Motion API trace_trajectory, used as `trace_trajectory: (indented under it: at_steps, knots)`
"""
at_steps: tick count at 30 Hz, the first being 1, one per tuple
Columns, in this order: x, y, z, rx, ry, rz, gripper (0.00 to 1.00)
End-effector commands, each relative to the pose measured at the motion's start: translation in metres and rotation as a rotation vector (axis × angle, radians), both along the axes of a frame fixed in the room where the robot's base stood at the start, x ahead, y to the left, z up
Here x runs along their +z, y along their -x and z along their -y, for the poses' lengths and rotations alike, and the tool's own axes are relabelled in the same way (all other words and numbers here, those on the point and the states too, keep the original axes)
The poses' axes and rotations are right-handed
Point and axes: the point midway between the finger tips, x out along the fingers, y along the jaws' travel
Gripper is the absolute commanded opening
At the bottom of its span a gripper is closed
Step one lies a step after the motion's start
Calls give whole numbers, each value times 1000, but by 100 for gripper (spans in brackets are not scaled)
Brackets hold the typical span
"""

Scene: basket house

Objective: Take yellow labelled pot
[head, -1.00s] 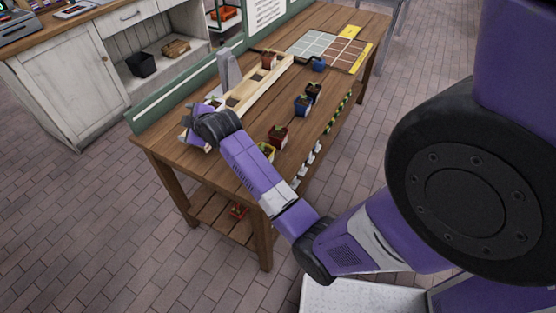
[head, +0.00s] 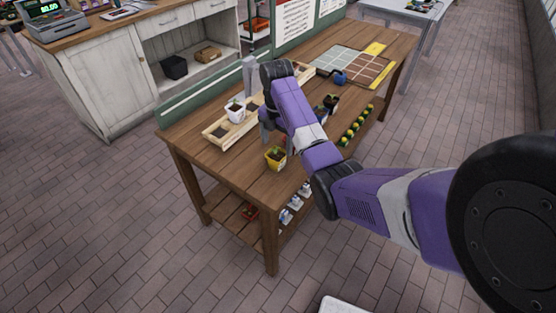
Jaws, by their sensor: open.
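A small yellow pot (head: 274,160) with a green seedling stands upright on the wooden table (head: 235,174), near its front edge. My gripper (head: 266,136) is open, pointing down over the table, just behind and slightly left of the yellow pot as seen in the head view. My forearm and wrist hide much of the gripper, so I cannot tell whether it touches anything. No label can be made out on the pot at this size.
A white pot (head: 235,112) with a seedling sits at the near end of the long wooden tray (head: 217,133). A dark pot (head: 330,101) and a blue pot (head: 338,77) stand farther along. Yellow-green items (head: 355,126) line the right edge. The table's near-left corner is bare.

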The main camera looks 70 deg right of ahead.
Motion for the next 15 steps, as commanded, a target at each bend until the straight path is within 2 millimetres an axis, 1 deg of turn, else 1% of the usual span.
trace_trajectory:
  at_steps: [1, 5, 12, 15]
  knots:
    - [-6, 1, -1, 0, -3, -2, 80]
    - [-17, 0, -1, -1, -1, -2, 80]
    - [-51, 0, 1, -3, 0, -1, 80]
    - [-60, 0, 1, -3, 1, 0, 80]
